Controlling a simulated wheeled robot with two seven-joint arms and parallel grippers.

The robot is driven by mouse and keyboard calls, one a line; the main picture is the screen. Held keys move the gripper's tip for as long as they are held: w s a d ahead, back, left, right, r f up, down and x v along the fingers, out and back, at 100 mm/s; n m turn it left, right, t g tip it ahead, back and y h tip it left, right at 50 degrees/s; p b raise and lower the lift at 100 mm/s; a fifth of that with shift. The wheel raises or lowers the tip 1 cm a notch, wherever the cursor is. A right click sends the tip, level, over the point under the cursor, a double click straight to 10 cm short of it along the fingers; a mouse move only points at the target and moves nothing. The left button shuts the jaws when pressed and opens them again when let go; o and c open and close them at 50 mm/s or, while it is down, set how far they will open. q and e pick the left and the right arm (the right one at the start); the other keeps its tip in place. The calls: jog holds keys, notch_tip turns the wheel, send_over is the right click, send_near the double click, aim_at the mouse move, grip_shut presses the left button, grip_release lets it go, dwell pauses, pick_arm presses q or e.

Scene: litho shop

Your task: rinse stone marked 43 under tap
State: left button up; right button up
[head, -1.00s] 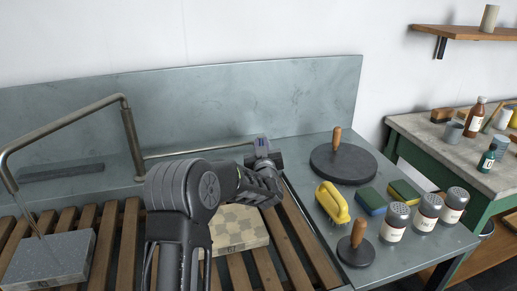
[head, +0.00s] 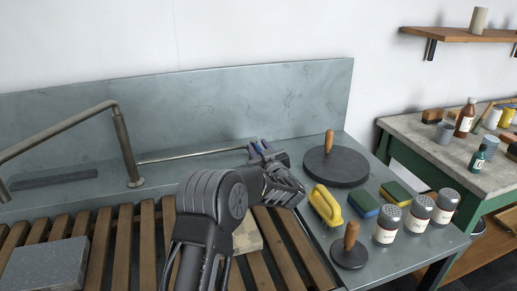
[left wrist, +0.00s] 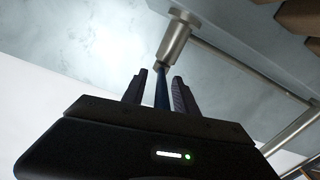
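The tap's metal pipe (head: 120,140) rises behind the slatted rack, and its spout runs out at the left edge. A thin pipe (head: 195,154) leads right to a valve hidden behind my left gripper. My left gripper (head: 262,149) is at this valve. In the left wrist view its fingers (left wrist: 160,90) stand apart around a blue lever (left wrist: 162,84) below the metal valve body (left wrist: 177,38). A grey stone (head: 45,266) lies on the rack at left. A pale patterned stone (head: 247,236) is mostly hidden behind my left arm. I cannot read either stone's number.
Right of the rack stand a dark disc with a wooden handle (head: 336,167), a yellow brush (head: 325,206), sponges (head: 363,204), a smaller handled disc (head: 349,250) and shaker jars (head: 387,226). A cluttered bench (head: 420,142) is beyond. A dark bar (head: 55,179) lies back left.

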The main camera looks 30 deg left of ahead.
pick_arm(q)
jog(key=b+v, duration=0.1)
jog(key=v, duration=0.6)
jog(key=shift+s+d, duration=0.25)
jog(key=shift+d, duration=0.05)
dwell(0.5)
